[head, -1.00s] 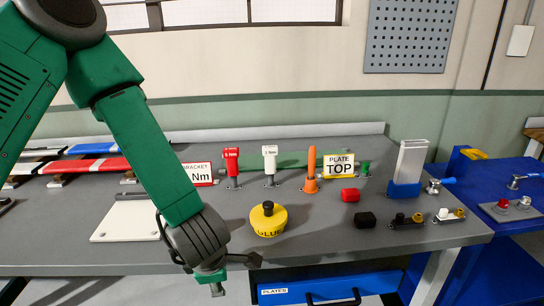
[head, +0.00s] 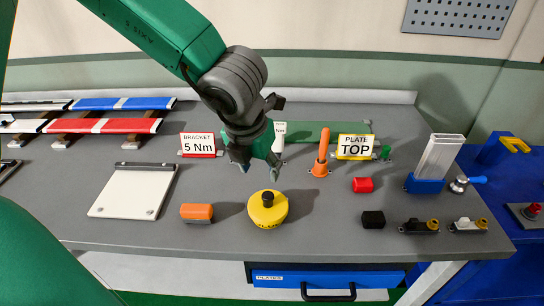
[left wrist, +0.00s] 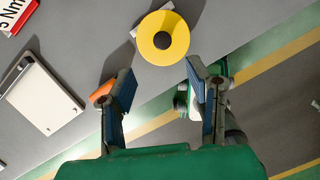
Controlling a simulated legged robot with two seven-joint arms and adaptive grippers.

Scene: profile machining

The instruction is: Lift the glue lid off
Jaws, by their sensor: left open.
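The glue pot (head: 267,211) is a round yellow container with a black knob (head: 267,198) on top. It stands upright on the grey bench. In the left wrist view the yellow top of the glue pot (left wrist: 162,44) lies ahead of the fingertips, with the dark knob in its middle. My left gripper (head: 257,168) is open and empty. It hangs above and slightly behind the pot, apart from it, with its fingers pointing down. It also shows in the left wrist view (left wrist: 160,80) with both fingers spread. My right gripper is not in view.
An orange block (head: 197,212) lies left of the pot. An orange-handled tool (head: 321,158) stands behind right. Red (head: 362,185) and black (head: 373,219) blocks lie to the right. A white board (head: 133,191) lies at left. Two signs stand behind.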

